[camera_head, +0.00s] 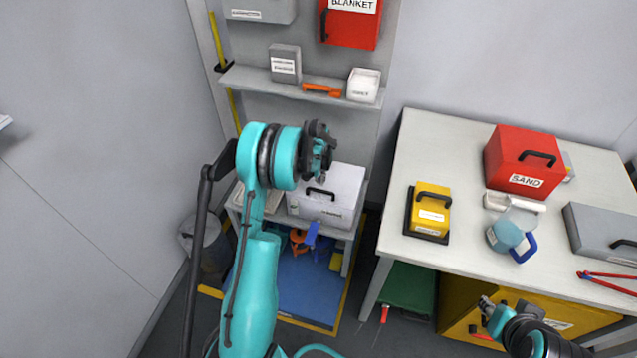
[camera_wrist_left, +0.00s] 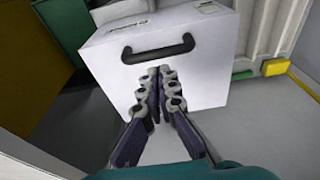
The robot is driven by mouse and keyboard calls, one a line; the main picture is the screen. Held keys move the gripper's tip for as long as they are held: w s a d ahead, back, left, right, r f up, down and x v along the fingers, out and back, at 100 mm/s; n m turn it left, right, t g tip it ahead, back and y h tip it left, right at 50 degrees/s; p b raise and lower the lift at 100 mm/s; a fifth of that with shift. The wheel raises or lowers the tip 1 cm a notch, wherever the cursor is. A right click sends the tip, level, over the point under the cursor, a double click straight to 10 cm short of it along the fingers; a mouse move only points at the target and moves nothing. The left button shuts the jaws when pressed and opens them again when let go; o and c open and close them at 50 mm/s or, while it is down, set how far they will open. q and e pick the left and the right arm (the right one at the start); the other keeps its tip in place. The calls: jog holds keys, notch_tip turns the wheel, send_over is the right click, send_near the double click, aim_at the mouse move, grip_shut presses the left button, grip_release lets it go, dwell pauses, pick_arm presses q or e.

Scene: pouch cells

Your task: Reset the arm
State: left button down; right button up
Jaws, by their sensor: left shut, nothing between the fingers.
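My left arm rises through the middle of the head view. Its gripper (camera_head: 322,162) is in front of the shelf rack, above and near a white box (camera_head: 338,190) with a dark handle. In the left wrist view the two fingers (camera_wrist_left: 165,72) are together and empty. A white box (camera_wrist_left: 205,65) with a dark handle (camera_wrist_left: 158,52) lies beyond the fingertips there; the tips overlap the area just below the handle, and I cannot tell whether they touch. My right gripper (camera_head: 486,308) shows small at the lower right, beside the table; its finger opening is unclear.
The grey table (camera_head: 450,150) at right holds a yellow box (camera_head: 430,208), a red SAND box (camera_head: 525,160), a blue-handled jug (camera_head: 508,238), a grey case (camera_head: 605,232) and red-handled pliers (camera_head: 605,280). The upper shelf (camera_head: 250,80) carries small boxes. A bin (camera_head: 212,245) stands left.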

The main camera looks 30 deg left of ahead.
pick_arm(q)
notch_tip(320, 180, up, 10)
jog(key=s+p, duration=0.2)
jog(key=shift+s+d+p, duration=0.15)
jog(key=shift+d+p, duration=0.2)
jog(key=s+d+r+m+t, duration=0.1)
jog(key=s+d+r, duration=0.5)
jog(key=r, duration=0.2)
jog(key=s+d+r+t, duration=0.1)
jog(key=s+d+r, duration=0.45)
jog(key=r, duration=0.25)
jog(key=s+d+t, duration=0.1)
jog(key=s+d, duration=0.3)
jog(key=s, duration=0.3)
jog(key=s+d+m+t, duration=0.1)
jog(key=s+d, duration=0.3)
jog(key=s, duration=0.4)
jog(key=shift+d+r+m+t+h, duration=0.2)
jog(key=shift+d+m+t+h, duration=0.1)
jog(key=shift+t, duration=0.2)
